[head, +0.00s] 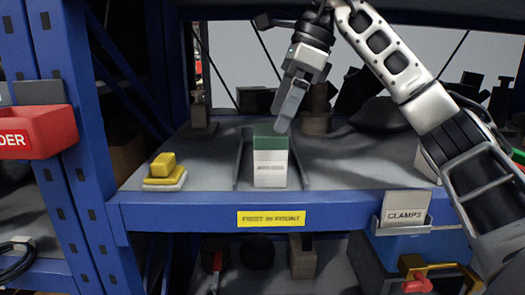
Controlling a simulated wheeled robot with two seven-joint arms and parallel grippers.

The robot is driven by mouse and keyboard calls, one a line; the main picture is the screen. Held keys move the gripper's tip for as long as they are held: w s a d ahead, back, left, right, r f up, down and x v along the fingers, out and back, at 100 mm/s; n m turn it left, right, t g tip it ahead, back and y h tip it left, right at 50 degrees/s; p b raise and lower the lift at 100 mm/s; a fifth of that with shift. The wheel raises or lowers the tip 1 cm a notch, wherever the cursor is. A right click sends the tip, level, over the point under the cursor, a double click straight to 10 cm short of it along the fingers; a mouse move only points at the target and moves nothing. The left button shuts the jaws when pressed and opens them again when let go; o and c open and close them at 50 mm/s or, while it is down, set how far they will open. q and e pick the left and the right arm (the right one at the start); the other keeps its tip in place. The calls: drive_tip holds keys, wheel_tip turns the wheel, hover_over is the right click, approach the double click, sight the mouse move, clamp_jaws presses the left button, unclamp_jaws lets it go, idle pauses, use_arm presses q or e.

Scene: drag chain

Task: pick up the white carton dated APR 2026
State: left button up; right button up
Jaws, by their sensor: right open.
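A white carton with a green top (270,166) stands upright near the front of the blue shelf, between two thin dark rails. Small dark print shows on its white front, but it is too small to read surely. My right gripper (284,122) comes down from above, with its fingers just over and slightly right of the carton's green top. It is open and holds nothing. From this angle I cannot tell whether the fingers touch the carton. Anything directly behind the carton is hidden. My left gripper is not in view.
A yellow label (271,218) reading "FIRST IN FRONT" is on the shelf's front edge. A yellow block on a pale pad (164,173) lies at left. A red bin (38,132) hangs far left. A blue bin marked CLAMPS (403,240) is lower right. Dark items stand at the back.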

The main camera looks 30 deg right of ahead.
sight(266, 143)
drive_tip(key=shift+w+d+x, duration=0.15)
drive_tip(key=shift+x, duration=1.8)
drive_tip(key=shift+w+d+x, duration=0.1)
drive_tip(key=shift+w+x, duration=0.05)
drive_tip(key=shift+x, duration=1.75)
drive_tip(key=shift+c, duration=0.3)
drive_tip(key=c, duration=1)
drive_tip(key=shift+c, duration=0.4)
drive_tip(key=shift+r, duration=0.1)
